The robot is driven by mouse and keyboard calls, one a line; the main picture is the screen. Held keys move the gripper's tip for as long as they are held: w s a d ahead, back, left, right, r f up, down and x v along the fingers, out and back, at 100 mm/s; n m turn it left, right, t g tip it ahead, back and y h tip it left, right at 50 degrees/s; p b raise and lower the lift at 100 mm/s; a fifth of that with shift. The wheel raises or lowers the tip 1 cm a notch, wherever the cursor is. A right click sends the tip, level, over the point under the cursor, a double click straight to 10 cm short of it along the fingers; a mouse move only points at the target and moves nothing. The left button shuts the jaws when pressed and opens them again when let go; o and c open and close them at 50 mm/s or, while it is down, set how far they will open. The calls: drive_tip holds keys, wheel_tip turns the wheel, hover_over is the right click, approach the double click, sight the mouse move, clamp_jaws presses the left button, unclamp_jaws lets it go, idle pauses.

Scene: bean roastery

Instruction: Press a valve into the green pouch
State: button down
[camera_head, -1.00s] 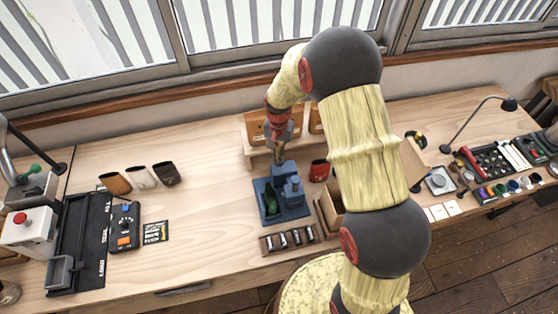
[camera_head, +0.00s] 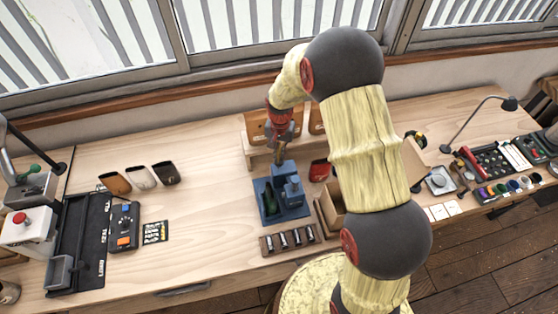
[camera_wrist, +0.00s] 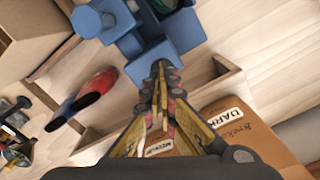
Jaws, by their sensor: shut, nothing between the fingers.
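The green pouch (camera_head: 269,199) looks dark and stands in the left part of the blue press fixture (camera_head: 292,212) on the bench. The press's blue upper block (camera_head: 291,184) rises beside it on the right. My gripper (camera_head: 279,161) is shut and empty, pointing down at the back of the fixture. In the wrist view, the closed fingertips (camera_wrist: 160,70) are at a blue block (camera_wrist: 152,60) of the press; I cannot tell whether they touch it. No valve can be made out in the pouch, whose inside is hidden from me.
A wooden rack with small dark and pale pieces (camera_head: 290,240) lies in front of the fixture. Labelled brown pouches (camera_wrist: 225,125) stand behind.

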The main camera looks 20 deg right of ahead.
drive_tip(key=shift+f+b, duration=1)
drive_tip(key=shift+f, duration=1.1)
drive_tip(key=shift+r+p, duration=1.4)
drive_tip(key=shift+r, duration=1.75)
